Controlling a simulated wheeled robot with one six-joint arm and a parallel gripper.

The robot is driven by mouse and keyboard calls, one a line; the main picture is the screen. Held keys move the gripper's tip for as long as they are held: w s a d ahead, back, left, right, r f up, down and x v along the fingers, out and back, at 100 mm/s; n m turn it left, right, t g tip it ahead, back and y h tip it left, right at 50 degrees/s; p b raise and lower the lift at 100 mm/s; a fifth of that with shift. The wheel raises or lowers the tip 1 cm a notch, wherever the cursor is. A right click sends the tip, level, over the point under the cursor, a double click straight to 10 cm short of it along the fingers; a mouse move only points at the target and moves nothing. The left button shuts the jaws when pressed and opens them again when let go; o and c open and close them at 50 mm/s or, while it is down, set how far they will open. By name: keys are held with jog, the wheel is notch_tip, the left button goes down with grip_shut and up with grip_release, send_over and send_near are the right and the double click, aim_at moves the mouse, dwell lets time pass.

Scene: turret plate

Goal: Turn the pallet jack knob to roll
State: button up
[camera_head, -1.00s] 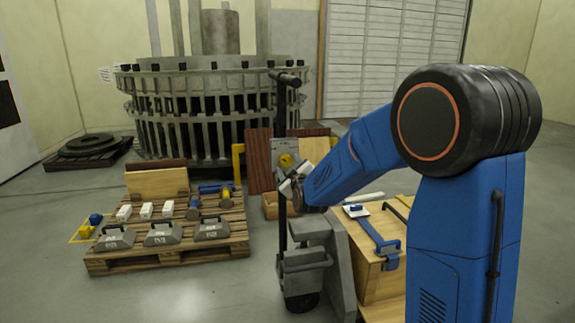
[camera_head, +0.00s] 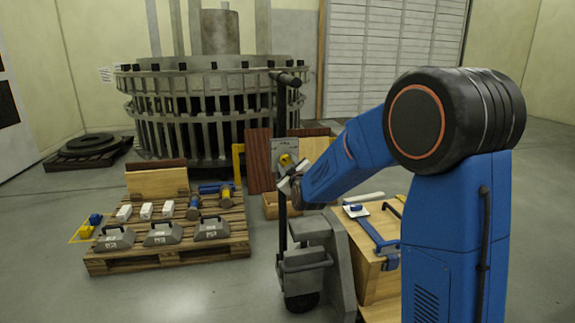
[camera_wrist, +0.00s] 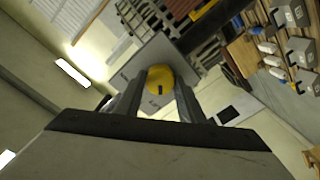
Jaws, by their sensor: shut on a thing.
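The pallet jack (camera_head: 305,262) stands in front of my arm, with its upright dark handle post and crossbar. A grey plate (camera_head: 284,147) on the post carries the round yellow knob (camera_head: 286,160). In the wrist view the yellow knob (camera_wrist: 159,79) shows a short dark mark on its face, and the grey plate (camera_wrist: 150,54) lies behind it. My gripper (camera_wrist: 160,92) has its two fingers on either side of the knob and is shut on it. In the head view my gripper (camera_head: 291,180) is at the plate, small and partly hidden by my arm.
A wooden pallet (camera_head: 170,255) with grey weights, white blocks and tools stands at the left. A wooden box (camera_head: 372,285) with a blue clamp (camera_head: 378,235) stands right of the jack. A large slotted metal turret stands behind. The floor at front left is clear.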

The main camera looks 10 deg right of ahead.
jog(key=m, duration=0.4)
jog(key=shift+m, duration=0.4)
jog(key=m, duration=0.4)
jog(key=shift+m, duration=0.4)
jog(key=o, duration=1)
jog(key=shift+o, duration=0.2)
jog(key=shift+s, duration=0.1)
